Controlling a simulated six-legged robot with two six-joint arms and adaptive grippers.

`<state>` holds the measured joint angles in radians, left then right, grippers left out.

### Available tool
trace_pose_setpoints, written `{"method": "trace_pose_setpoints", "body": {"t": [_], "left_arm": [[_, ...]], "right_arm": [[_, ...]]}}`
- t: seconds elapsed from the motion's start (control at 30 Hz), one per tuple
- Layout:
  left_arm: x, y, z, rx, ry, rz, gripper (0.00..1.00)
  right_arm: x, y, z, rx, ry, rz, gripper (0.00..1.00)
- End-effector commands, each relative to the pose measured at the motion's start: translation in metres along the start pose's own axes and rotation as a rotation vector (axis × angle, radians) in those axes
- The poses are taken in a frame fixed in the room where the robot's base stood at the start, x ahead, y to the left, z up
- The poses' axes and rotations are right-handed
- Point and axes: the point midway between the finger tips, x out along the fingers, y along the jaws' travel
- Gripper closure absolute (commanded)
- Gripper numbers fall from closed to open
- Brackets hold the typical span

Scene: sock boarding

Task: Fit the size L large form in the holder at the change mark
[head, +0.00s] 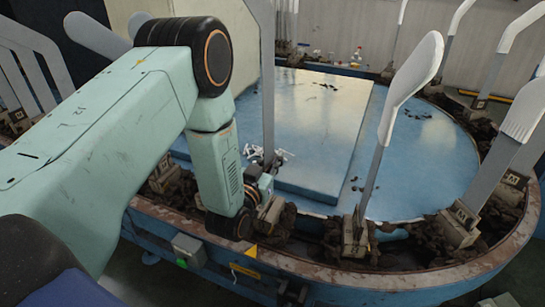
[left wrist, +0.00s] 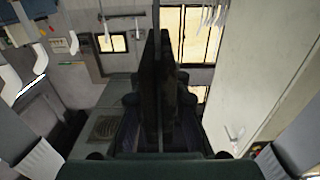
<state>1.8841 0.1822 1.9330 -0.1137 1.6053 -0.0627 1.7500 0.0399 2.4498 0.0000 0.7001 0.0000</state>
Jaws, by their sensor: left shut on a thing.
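My left gripper (head: 264,198) reaches down to the near rim of the round machine. It is shut on the foot of an upright grey form (head: 267,80), whose top runs out of the head view. A small yellow mark (head: 250,251) is on the rim just below. My right gripper is out of view.
More upright forms stand around the ring, including a white-covered one (head: 412,80) close right. A pale raised board (head: 310,125) lies on the blue round top (head: 415,160), with white clips (head: 270,153) near the gripper.

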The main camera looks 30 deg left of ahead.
Motion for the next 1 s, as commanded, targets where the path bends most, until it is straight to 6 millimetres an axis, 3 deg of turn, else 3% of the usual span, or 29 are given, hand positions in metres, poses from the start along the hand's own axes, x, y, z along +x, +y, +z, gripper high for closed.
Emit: {"method": "trace_pose_setpoints", "body": {"t": [0.4,1.0], "left_arm": [[0.001,0.0,0.034,0.0,0.003,-0.001,1.0],[0.001,0.0,0.036,0.0,0.003,-0.001,1.0]], "right_arm": [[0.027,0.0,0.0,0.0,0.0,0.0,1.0],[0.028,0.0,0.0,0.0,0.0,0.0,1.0]]}}
